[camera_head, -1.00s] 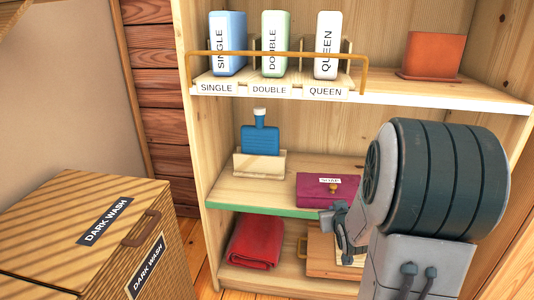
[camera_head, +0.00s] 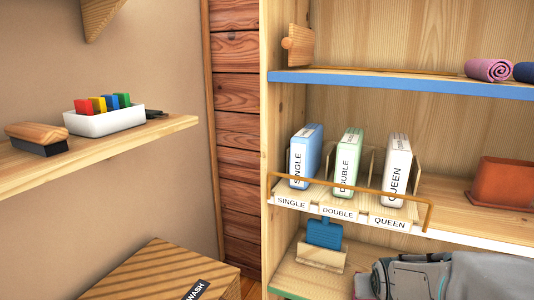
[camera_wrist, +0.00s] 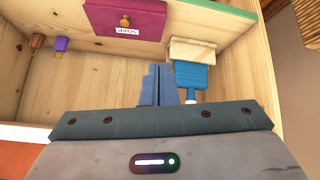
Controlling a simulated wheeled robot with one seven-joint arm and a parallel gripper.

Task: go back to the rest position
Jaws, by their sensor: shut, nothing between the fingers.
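My gripper (camera_wrist: 158,88) is shut and empty in the wrist view, its fingers together in front of the shelf unit. In the head view only part of my arm shows at the lower right, and the fingertips are out of sight. A maroon box with a white label (camera_wrist: 122,18) is above left of the fingers in the wrist view.
Blue (camera_head: 305,157), green (camera_head: 347,163) and white (camera_head: 396,170) packs stand behind a brass rail. A terracotta pot (camera_head: 504,184) is at the right. A wall shelf (camera_head: 100,146) holds a brush (camera_head: 37,138) and a white tray (camera_head: 104,122). A dark-wash hamper (camera_head: 150,272) stands below.

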